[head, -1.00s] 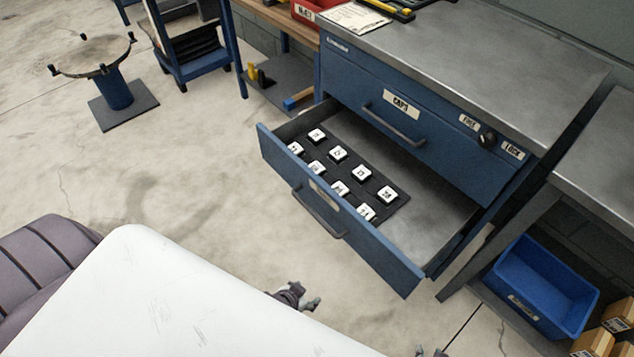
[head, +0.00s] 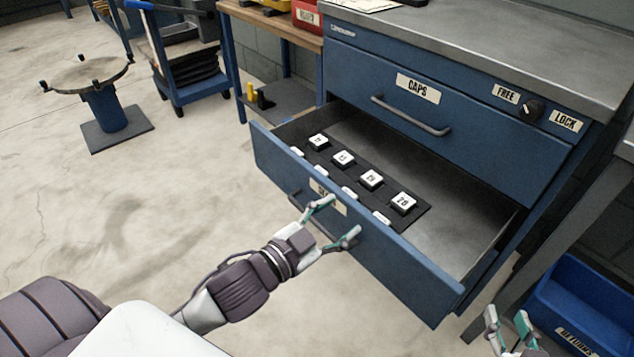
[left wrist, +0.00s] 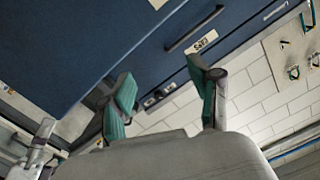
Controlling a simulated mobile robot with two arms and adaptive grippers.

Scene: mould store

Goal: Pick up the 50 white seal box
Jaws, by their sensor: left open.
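I cannot make out which box reads 50. My left gripper (head: 336,222) is open and empty at the drawer front by its handle. It also shows open in the left wrist view (left wrist: 165,88). My right gripper (head: 507,324) is open and empty at lower right.
A closed drawer labelled CAPS (head: 418,88) lies above the open one, under a grey worktop (head: 480,40). A FREE/LOCK knob (head: 531,110) is at its right. A blue bin (head: 580,300) stands at lower right. The drawer's right part is bare.

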